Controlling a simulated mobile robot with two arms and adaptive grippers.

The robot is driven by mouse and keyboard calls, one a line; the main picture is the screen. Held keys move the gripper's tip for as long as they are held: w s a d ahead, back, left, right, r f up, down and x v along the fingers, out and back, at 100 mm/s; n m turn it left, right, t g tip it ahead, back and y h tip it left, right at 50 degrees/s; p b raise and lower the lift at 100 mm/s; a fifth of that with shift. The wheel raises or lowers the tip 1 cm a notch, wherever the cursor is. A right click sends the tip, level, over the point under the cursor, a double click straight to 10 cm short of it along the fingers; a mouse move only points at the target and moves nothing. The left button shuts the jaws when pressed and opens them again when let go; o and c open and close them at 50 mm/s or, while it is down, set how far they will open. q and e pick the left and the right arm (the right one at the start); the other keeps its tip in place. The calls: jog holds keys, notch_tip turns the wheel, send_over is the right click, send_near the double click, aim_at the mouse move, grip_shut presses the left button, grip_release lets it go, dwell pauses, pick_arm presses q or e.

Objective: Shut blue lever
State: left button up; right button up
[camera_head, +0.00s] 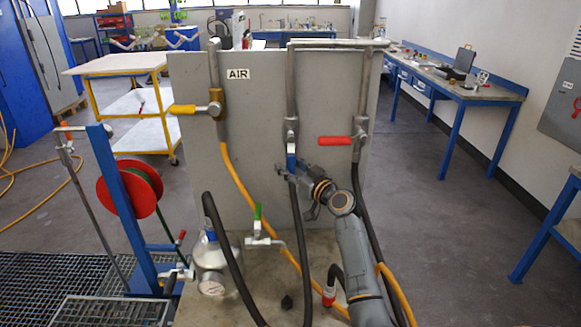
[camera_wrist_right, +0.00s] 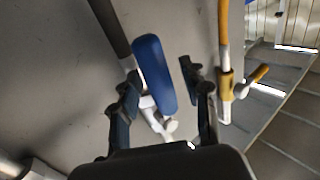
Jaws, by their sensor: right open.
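The blue lever (camera_head: 291,160) is on a valve on the middle pipe of the grey panel, under the horizontal top pipe. Its handle hangs down roughly in line with the pipe. My right gripper (camera_head: 295,174) is at the lever, its arm coming up from the lower right. In the right wrist view the blue lever (camera_wrist_right: 155,75) lies between the two spread fingers of the right gripper (camera_wrist_right: 160,84). A gap shows on the right side; on the left I cannot tell whether finger and lever touch. My left gripper is not in view.
A yellow lever (camera_head: 184,109) on the left pipe and a red lever (camera_head: 336,141) on the right pipe both point left. Hoses hang down the panel (camera_head: 255,95). A green-handled valve (camera_head: 257,220) and a silver vessel (camera_head: 210,258) stand below. A hose reel (camera_head: 112,190) is at left.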

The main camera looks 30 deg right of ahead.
grip_shut()
jog(key=shift+w+f, duration=0.1)
jog(key=shift+f, duration=0.05)
jog(key=shift+a+f+b, duration=0.1)
jog(key=shift+b, duration=0.3)
jog(key=w+a+r+m+t+h+b, duration=0.1)
jog(key=m+h+b, duration=0.5)
jog(key=m, duration=0.6)
jog(key=w+a+r+m+t+h+b, duration=0.2)
jog(key=a+r+m+h+b, duration=0.3)
jog(key=m, duration=0.7)
jog(key=shift+w+a+r+h+b, duration=0.2)
jog(key=shift+w+r+h+b, duration=0.3)
jog(key=shift+r+h+b, duration=0.9)
jog(key=shift+f+y+b, duration=0.3)
jog(key=shift+f+b, duration=0.05)
jog(key=shift+b, duration=0.05)
